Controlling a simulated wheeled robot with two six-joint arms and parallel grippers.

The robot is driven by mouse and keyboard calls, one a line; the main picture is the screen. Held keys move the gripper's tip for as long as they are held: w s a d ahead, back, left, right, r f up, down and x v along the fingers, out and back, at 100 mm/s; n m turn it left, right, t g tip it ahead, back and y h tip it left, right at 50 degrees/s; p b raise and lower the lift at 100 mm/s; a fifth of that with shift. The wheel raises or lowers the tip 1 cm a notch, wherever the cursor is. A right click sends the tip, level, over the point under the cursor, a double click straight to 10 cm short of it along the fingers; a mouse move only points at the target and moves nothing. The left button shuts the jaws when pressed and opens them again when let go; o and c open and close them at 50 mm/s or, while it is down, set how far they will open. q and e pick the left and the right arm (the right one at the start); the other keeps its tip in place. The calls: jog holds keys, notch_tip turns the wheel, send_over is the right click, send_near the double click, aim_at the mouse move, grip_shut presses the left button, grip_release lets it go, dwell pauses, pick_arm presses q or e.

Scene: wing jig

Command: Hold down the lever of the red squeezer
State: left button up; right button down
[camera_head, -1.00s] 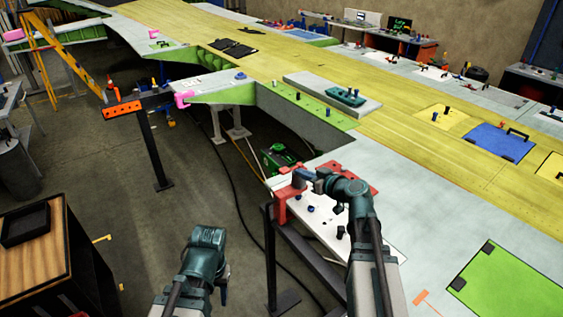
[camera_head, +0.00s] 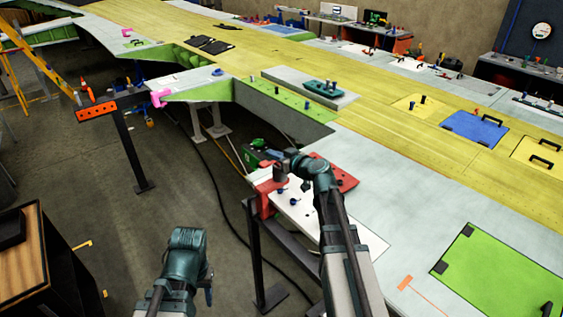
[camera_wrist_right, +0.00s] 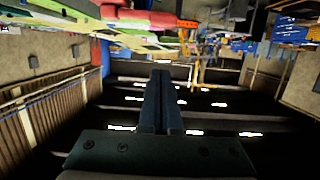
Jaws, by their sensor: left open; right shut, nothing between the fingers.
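The red squeezer (camera_head: 266,199) is at the front edge of the white panel, at the middle of the head view. My right gripper (camera_head: 281,171) is over its upper part, with the fingers shut and empty. I cannot tell whether they touch the lever, and my gripper and arm partly cover that area. My left gripper (camera_head: 208,288) is open and low at the lower left, far from the squeezer.
A red plate (camera_head: 337,178) lies just behind my right wrist. The white panel (camera_head: 362,240) holds several dark blue knobs. A stand with an orange top (camera_head: 97,112) is at the left. A wooden cabinet (camera_head: 30,270) is at the lower left. Floor is free between them.

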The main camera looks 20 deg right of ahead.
aim_at(271, 162)
jog(key=shift+w+a+f+b, duration=0.15)
jog(key=shift+w+f+b, duration=0.25)
jog(key=shift+f+b, duration=0.35)
jog(key=shift+w+a+f+b, duration=0.1)
jog(key=shift+w+f+b, duration=0.25)
jog(key=shift+f+b, duration=0.4)
jog(key=shift+w+a+f+b, duration=0.15)
jog(key=shift+w+f+b, duration=0.25)
jog(key=shift+f+b, duration=0.35)
jog(key=shift+f, duration=0.1)
